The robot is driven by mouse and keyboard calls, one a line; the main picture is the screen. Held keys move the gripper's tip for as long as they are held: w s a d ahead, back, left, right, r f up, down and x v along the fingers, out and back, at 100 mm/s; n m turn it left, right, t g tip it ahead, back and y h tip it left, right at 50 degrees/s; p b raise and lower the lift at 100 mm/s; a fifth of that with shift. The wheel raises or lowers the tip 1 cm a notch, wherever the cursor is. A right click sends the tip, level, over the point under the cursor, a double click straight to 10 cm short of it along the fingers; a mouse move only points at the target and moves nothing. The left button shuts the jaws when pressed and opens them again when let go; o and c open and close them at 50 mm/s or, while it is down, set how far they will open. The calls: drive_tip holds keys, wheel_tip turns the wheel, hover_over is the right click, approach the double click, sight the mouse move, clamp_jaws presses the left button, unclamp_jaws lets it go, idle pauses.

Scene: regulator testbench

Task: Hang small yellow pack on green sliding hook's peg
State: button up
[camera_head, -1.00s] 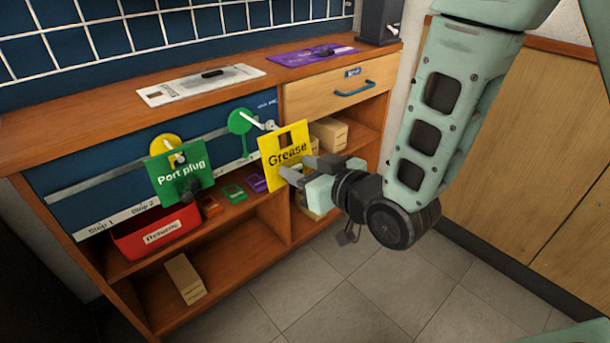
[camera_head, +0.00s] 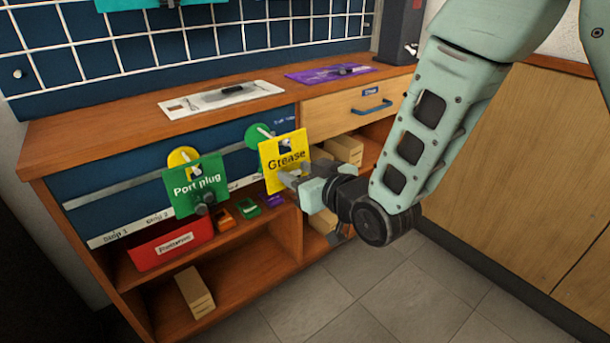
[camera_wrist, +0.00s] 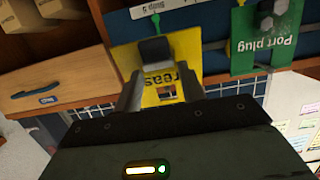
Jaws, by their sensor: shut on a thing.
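The yellow pack (camera_head: 275,180), printed "Grease", is held upright by my gripper (camera_head: 295,178), which is shut on its lower right part. The pack also shows in the wrist view (camera_wrist: 184,50), between the fingers (camera_wrist: 155,75). The green sliding hook (camera_head: 254,137) is a round disc with a pale peg (camera_head: 265,132) on the blue rail panel. The pack's upper left edge overlaps the disc in the head view. The pack's cut-out window (camera_head: 285,145) lies right of the peg. I cannot tell whether they touch.
A green "Port plug" pack (camera_head: 194,190) hangs at the yellow hook (camera_head: 183,158) to the left. A red bin (camera_head: 170,247) and small coloured boxes (camera_head: 247,208) sit on the shelf below. A wooden drawer (camera_head: 355,105) is at the upper right.

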drive_tip(key=shift+r+x, duration=0.1)
drive_tip(key=shift+x, duration=0.5)
drive_tip(key=shift+r+x, duration=0.15)
drive_tip(key=shift+x, duration=0.5)
drive_tip(key=shift+w+a+f, duration=0.35)
drive_tip(key=shift+w+f, duration=0.05)
drive_tip(key=shift+w, duration=0.15)
drive_tip(key=o, duration=1.1)
